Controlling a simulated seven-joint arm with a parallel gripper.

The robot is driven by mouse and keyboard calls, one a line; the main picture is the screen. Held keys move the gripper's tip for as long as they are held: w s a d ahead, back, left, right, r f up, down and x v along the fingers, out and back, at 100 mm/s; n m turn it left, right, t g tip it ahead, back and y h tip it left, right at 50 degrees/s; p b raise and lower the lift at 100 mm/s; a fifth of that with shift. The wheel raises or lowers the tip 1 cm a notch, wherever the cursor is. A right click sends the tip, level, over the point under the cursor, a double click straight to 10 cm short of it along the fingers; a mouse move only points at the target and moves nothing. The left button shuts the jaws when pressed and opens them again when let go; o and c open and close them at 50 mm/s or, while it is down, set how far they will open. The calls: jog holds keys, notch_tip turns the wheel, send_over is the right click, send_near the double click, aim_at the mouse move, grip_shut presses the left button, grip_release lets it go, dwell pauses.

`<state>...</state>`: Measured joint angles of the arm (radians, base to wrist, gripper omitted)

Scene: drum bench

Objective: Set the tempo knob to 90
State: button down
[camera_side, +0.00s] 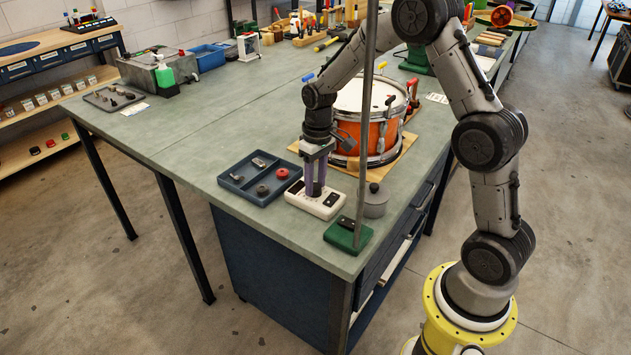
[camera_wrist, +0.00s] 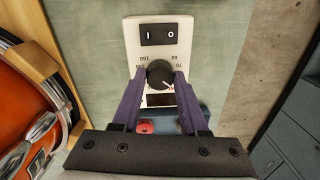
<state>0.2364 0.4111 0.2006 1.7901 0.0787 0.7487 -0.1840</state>
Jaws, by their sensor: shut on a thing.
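The white tempo box (camera_side: 322,206) sits flat near the bench's front edge, and it fills the upper middle of the wrist view (camera_wrist: 186,50). Its round black tempo knob (camera_wrist: 159,73) has a white pointer mark aimed toward the lower right in the wrist view. Numbers near 60, 70 and 160 show around the dial; my fingers hide others, so I cannot read the number at the pointer. My gripper (camera_wrist: 159,77) is shut on the knob, one purple finger on each side. In the side view my gripper (camera_side: 315,192) points straight down onto the box.
A black rocker switch (camera_wrist: 160,34) is on the box. A blue tray (camera_side: 239,184) with small parts lies to the left, and an orange drum (camera_side: 375,137) stands behind. A grey lidded tin (camera_side: 375,205) and a green-based post (camera_side: 348,237) stand close on the right.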

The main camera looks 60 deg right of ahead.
aim_at(317, 184)
jog(key=shift+r+n, duration=0.1)
jog(key=shift+n, duration=0.3)
jog(key=shift+c, duration=2.2)
grip_release()
notch_tip(317, 184, up, 14)
jog(key=shift+d, duration=0.35)
